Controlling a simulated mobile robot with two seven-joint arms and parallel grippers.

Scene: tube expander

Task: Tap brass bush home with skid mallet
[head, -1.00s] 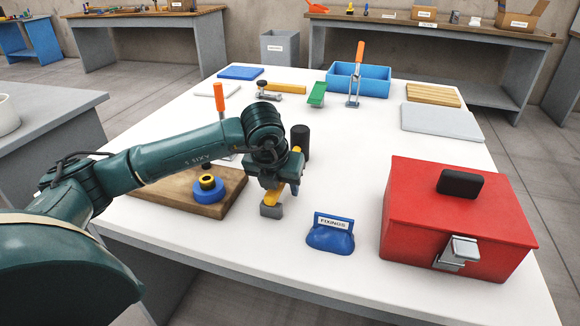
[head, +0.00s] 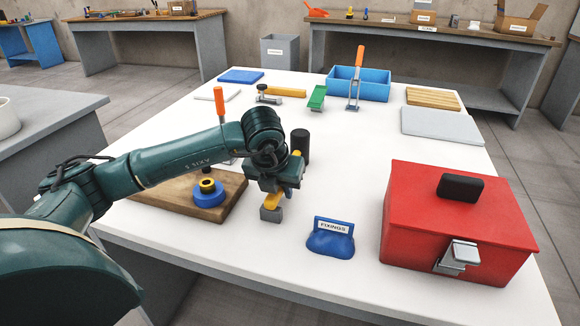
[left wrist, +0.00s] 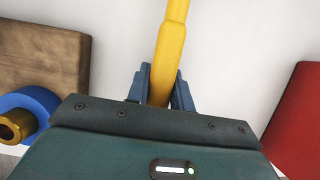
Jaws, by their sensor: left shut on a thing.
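The mallet's yellow handle (head: 272,201) slants across the white table, with a black cylindrical head (head: 301,146) seen beyond my wrist. In the left wrist view the yellow handle (left wrist: 168,50) runs between the two fingers (left wrist: 162,88). The brass bush (head: 207,184) has a dark top and sits upright in a blue ring (head: 208,198), left of the gripper. In the left wrist view the bush (left wrist: 16,126) shows at the left edge.
A wooden board (head: 165,199) lies under the blue ring. A blue fixings bag (head: 330,243) and a large red toolbox (head: 455,225) stand to the right. An orange-handled tool (head: 219,101) stands behind my arm. Clamps and a blue tray (head: 375,88) are at the back. The table's middle right is clear.

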